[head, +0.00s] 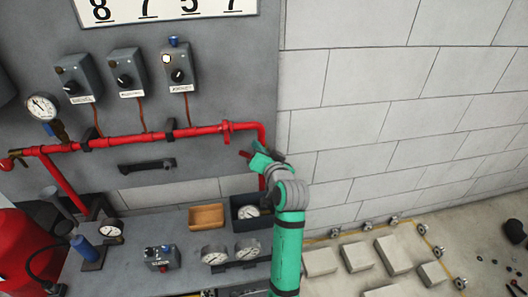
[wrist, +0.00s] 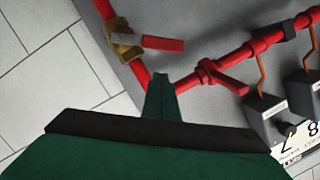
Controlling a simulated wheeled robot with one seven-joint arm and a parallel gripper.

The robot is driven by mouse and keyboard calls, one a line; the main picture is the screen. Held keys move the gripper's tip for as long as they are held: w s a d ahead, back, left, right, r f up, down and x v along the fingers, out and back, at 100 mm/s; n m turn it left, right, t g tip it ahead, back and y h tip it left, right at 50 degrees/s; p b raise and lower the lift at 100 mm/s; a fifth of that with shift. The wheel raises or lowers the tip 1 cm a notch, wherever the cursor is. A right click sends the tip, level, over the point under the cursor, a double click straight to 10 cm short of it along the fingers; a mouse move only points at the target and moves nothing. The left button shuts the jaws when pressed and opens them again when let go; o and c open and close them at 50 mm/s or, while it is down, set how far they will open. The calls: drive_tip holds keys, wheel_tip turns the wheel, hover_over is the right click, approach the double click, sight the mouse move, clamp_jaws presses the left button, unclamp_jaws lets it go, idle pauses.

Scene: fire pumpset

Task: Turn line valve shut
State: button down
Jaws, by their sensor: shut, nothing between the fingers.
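A brass valve (wrist: 124,42) with a red lever handle sits on the pipe run past the elbow in the wrist view. Its handle (wrist: 163,44) points to the right, roughly across the pipe. In the head view a red handle end (head: 245,154) shows just left of my gripper (head: 257,150), which hides the valve body. My gripper is shut and empty, and its tip (wrist: 160,78) shows close to the handle; I cannot tell whether they touch. A second red fitting with a lever (wrist: 210,72) is on the other pipe run. No label tells which is the line valve.
The red pipe (head: 150,138) runs along the grey panel below several control boxes (head: 126,75). A bench (head: 185,250) below carries gauges, a wooden tray (head: 207,216) and a dark bin (head: 240,222). The block wall (head: 400,100) on the right is bare.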

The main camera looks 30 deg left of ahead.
drive_tip(key=shift+s+a+f, duration=0.3)
drive_tip(key=shift+s+f, duration=0.05)
drive_tip(key=shift+f, duration=0.3)
drive_tip(key=shift+s+a+f, duration=0.3)
drive_tip(key=shift+s+f, duration=0.05)
drive_tip(key=shift+f, duration=0.25)
